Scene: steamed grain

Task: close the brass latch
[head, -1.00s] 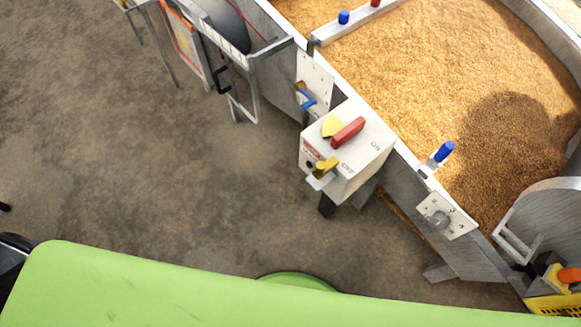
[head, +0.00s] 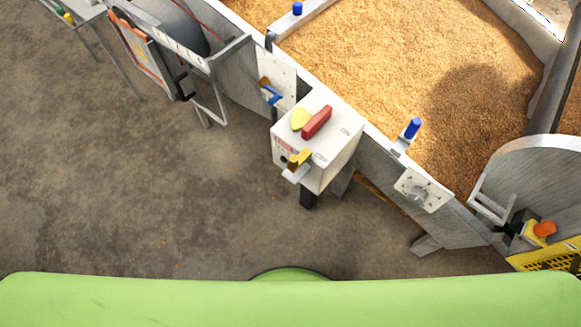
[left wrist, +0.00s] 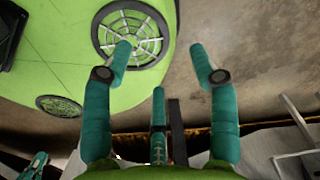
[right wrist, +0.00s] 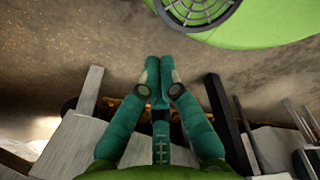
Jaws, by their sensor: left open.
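A white switch box (head: 318,150) stands at the side of the grain trough in the head view. Whether the latch is open or closed is too small to tell. A red handle (head: 317,121) and a yellow pointer (head: 300,119) are on the box top. My left gripper (left wrist: 160,52) is open and empty in the left wrist view. My right gripper (right wrist: 159,72) has its fingertips together, with nothing seen between them. Neither gripper shows in the head view, and neither wrist view shows the latch.
The grain trough (head: 375,138) runs diagonally behind the box. A plate with a blue handle (head: 270,95) is left of the box, and another plate (head: 424,190) is right. A metal frame (head: 218,85) stands at upper left. A yellow crate (head: 548,257) is at far right.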

